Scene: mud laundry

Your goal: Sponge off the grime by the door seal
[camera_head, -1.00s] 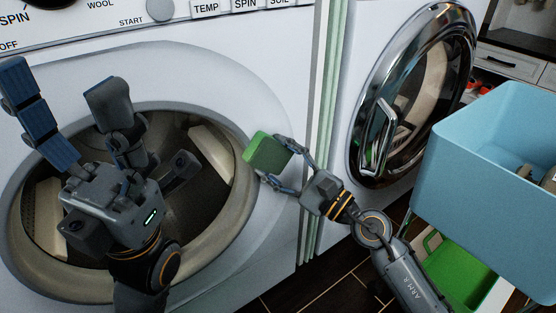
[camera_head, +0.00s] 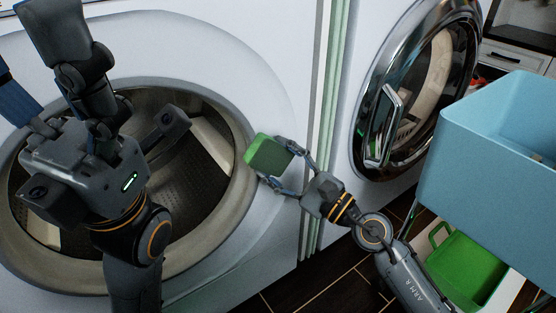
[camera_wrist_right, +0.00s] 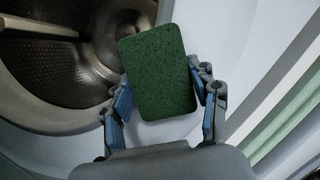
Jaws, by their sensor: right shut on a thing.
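The green sponge (camera_head: 268,155) is gripped between the fingers of my right gripper (camera_head: 281,166), which is shut on it. The sponge sits at the right edge of the washer's door seal (camera_head: 243,120); I cannot tell whether it touches. In the right wrist view the sponge (camera_wrist_right: 158,70) is dark green, slightly tilted, with the seal (camera_wrist_right: 75,118) behind it to the left. I cannot make out grime on the seal; the sponge hides part of that edge. My left gripper (camera_head: 38,75) is open and empty in front of the drum opening, its fingers spread and partly cut off by the frame.
A second machine with a chrome-rimmed round door (camera_head: 372,90) stands to the right. A light blue bin (camera_head: 490,145) is at the far right, with a green tray (camera_head: 468,268) below it. Dark floor tiles (camera_head: 325,285) show at the bottom.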

